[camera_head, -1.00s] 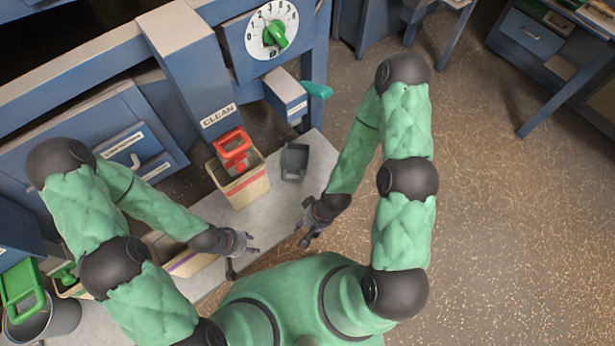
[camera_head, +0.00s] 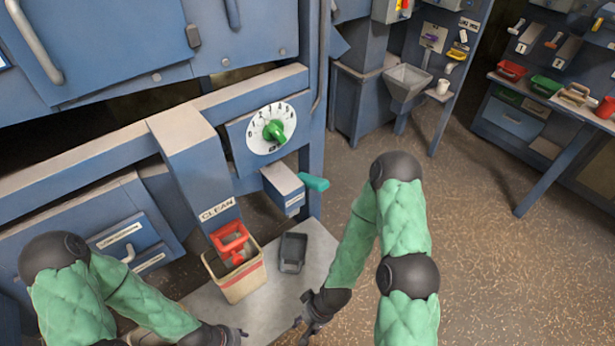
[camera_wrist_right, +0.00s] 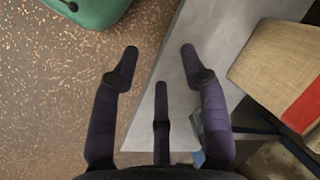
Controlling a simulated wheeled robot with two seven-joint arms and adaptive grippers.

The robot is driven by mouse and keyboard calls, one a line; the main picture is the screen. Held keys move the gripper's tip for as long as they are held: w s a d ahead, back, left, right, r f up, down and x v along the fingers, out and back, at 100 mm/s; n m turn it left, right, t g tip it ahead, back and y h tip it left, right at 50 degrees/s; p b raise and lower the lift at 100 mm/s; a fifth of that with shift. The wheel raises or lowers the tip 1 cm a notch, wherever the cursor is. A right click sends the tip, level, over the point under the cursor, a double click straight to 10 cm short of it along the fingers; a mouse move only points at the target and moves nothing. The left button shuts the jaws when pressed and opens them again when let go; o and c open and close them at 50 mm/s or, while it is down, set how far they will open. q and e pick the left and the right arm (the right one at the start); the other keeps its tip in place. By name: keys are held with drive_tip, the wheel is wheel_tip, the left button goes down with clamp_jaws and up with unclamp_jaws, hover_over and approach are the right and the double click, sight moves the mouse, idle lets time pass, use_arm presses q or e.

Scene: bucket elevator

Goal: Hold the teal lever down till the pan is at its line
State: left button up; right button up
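The teal lever (camera_head: 313,182) sticks out to the right from a blue-grey housing (camera_head: 284,188) below the dial. A dark grey pan-like container (camera_head: 292,252) stands on the grey table; I cannot tell if it is the task's pan, and I make out no line on it. My right gripper (camera_head: 312,325) is low in the head view, below the lever and apart from it. In the right wrist view its fingers (camera_wrist_right: 160,66) are spread and empty. My left gripper (camera_head: 232,334) is at the bottom edge, partly cut off, its fingers unclear.
The grey table (camera_head: 325,250) is bare at right; open floor lies beyond.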

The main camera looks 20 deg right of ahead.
drive_tip(key=shift+w+r, duration=0.15)
drive_tip(key=shift+w, duration=0.1)
drive_tip(key=c, duration=0.5)
drive_tip(key=w+r+p, duration=0.1)
drive_tip(key=w+r, duration=0.1)
drive_tip(key=w, duration=0.1)
drive_tip(key=w+d+r+n+p, duration=0.1)
drive_tip(key=w+r, duration=0.2)
drive_tip(key=w+r+n+p, duration=0.1)
drive_tip(key=w+r+p, duration=0.1)
drive_tip(key=w, duration=0.2)
drive_tip(key=shift+w+d+r+t, duration=0.1)
drive_tip(key=shift+d+r+t, duration=0.05)
drive_tip(key=shift+d+t, duration=0.25)
clamp_jaws()
drive_tip(key=w+d+r+n+h+p, duration=0.1)
drive_tip(key=w+d+r+p, duration=0.2)
drive_tip(key=r, duration=0.9)
drive_tip(key=w+d+r+n+t+h+p, duration=0.1)
drive_tip(key=w+d+r+n+p, duration=0.1)
drive_tip(key=w+r, duration=0.7)
drive_tip(key=w+d+r+n+h+p, duration=0.1)
drive_tip(key=w+d+r+p, duration=0.3)
drive_tip(key=r, duration=1.2)
drive_tip(key=w+d, duration=0.2)
drive_tip(key=w, duration=0.1)
drive_tip(key=shift+d+r+t, duration=0.3)
drive_tip(key=shift+r, duration=0.05)
